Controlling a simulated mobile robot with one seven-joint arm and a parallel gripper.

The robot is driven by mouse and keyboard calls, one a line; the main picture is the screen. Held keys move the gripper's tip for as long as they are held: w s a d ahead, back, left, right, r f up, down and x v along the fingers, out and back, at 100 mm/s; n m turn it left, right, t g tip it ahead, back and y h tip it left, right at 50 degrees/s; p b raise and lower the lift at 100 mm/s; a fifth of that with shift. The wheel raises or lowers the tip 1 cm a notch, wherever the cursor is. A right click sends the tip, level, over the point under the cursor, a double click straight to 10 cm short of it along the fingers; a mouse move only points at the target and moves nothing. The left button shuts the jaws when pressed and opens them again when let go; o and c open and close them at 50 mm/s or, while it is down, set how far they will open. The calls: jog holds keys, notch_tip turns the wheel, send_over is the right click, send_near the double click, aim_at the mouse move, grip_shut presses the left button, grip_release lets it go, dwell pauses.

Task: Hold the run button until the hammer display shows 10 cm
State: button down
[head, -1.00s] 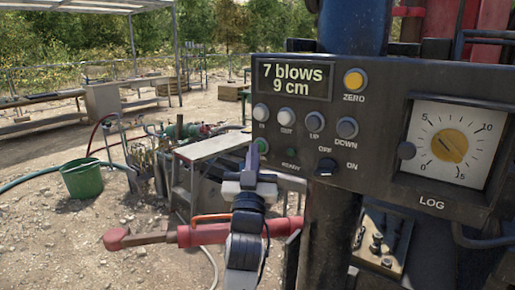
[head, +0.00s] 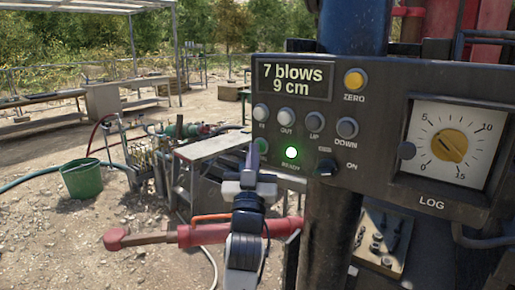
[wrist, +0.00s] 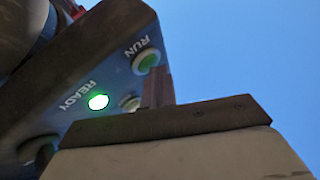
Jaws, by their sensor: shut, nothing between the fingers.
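The hammer display (head: 291,82) on the dark control panel reads "7 blows 9 cm". The green run button (head: 263,145) is at the panel's lower left, partly hidden by my fingers. In the wrist view the run button (wrist: 147,62) shows beside its RUN label. My gripper (head: 254,152) is shut and empty, its fingers pointing up at the button. In the wrist view the fingertips (wrist: 157,74) overlap the button's lower edge; I cannot tell whether they touch it. The READY lamp (head: 291,152) is lit green, also in the wrist view (wrist: 98,102).
Grey buttons (head: 285,116), a yellow ZERO button (head: 355,80), a black OFF/ON knob (head: 327,168) and a LOG dial (head: 452,146) share the panel. A red bar (head: 210,233) runs behind my arm. A green bucket (head: 82,178) stands on open gravel at left.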

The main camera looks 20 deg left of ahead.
jog(key=shift+s+a+b, duration=0.3)
jog(key=shift+s+b, duration=0.15)
jog(key=shift+s, duration=0.55)
jog(key=s, duration=0.1)
jog(key=s+a+b, duration=0.1)
jog(key=s, duration=0.1)
jog(key=s+b, duration=0.1)
jog(key=shift+s+a, duration=0.25)
jog(key=shift+a, duration=0.1)
